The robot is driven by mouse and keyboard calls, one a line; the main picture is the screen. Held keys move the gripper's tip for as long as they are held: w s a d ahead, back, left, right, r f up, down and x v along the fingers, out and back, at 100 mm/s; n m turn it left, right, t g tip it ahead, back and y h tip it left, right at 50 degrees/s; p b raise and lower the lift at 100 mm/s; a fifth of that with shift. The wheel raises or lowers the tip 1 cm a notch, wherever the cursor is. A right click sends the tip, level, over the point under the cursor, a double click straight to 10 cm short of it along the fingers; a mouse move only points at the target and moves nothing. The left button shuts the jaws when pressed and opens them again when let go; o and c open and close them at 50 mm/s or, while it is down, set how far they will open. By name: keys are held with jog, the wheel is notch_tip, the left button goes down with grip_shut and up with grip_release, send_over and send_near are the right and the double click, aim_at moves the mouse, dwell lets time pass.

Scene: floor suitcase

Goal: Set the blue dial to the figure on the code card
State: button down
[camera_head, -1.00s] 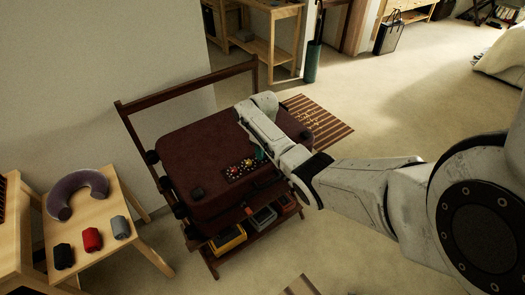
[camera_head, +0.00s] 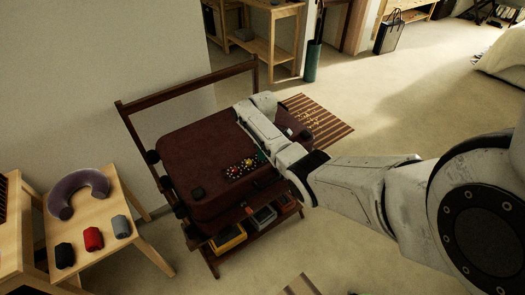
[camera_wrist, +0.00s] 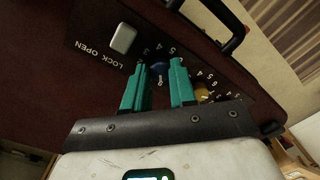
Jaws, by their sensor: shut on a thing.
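The maroon suitcase (camera_head: 205,150) lies on a wooden rack, with a dark panel (camera_head: 238,170) of small coloured dials on it. In the wrist view the blue dial (camera_wrist: 159,69) sits between the teal fingers of my gripper (camera_wrist: 158,66), which is shut on it. Printed figures such as 3, 4 and 5 show around the dial; its exact setting is hard to read. In the head view my gripper (camera_head: 261,157) is at the panel's right end, largely hidden by my arm. I cannot make out a code card.
A yellow dial (camera_wrist: 204,92) is close to the right finger. A pale slider (camera_wrist: 123,38) sits by the words LOCK OPEN. A black handle (camera_wrist: 236,38) rises at the panel's upper right. A side table (camera_head: 93,212) holds a neck pillow and rolled items.

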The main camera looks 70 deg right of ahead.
jog(key=c, duration=0.9)
grip_release()
notch_tip(320, 180, up, 11)
jog(key=shift+d+f, duration=0.1)
jog(key=shift+d, duration=0.05)
dwell(0.3)
